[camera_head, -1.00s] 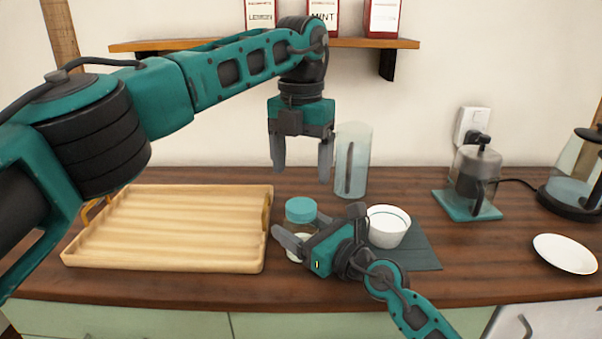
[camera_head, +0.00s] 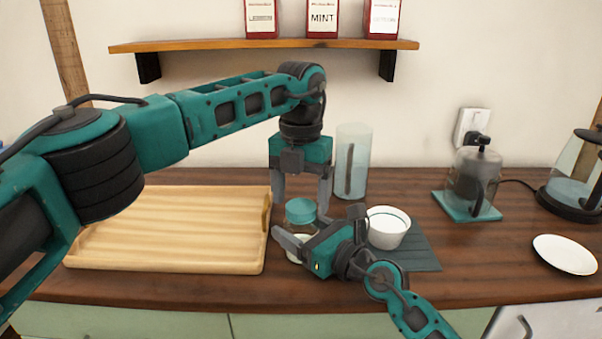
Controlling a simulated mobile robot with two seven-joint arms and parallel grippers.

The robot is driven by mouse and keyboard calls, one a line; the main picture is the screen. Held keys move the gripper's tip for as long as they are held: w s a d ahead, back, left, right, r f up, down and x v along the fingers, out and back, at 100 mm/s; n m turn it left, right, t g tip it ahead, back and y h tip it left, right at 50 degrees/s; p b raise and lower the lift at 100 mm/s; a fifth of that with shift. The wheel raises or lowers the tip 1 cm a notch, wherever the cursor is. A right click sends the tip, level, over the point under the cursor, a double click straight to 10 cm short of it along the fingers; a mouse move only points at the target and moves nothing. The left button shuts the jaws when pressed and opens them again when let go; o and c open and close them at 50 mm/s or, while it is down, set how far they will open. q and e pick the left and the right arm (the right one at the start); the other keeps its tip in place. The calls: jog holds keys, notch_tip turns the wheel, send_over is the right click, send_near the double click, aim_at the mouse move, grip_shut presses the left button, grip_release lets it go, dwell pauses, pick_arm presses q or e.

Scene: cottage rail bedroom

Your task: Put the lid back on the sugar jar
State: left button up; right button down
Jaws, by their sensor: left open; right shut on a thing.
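The sugar jar (camera_head: 299,241) is a small clear jar with pale contents, standing on the counter right of the tray. A teal lid (camera_head: 300,207) shows at the jar's top; I cannot tell whether it is fully seated. My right gripper (camera_head: 293,242) is low at the counter, shut on the jar, and hides part of its body. My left gripper (camera_head: 302,192) is open and points down just above the lid, its two fingers on either side of it, apparently empty.
A wooden tray (camera_head: 165,262) lies at left. A tall frosted pitcher (camera_head: 357,140) stands close behind the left gripper. A white bowl (camera_head: 388,232) is on a dark mat (camera_head: 425,250) at right. A French press (camera_head: 474,180), a kettle (camera_head: 575,180) and a white plate (camera_head: 564,254) stand farther right.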

pick_arm(q)
jog(key=shift+f, duration=0.6)
jog(key=c, duration=1.1)
jog(key=o, duration=1.2)
jog(key=shift+o, duration=0.2)
jog(key=shift+r, duration=0.1)
notch_tip(320, 180, up, 12)
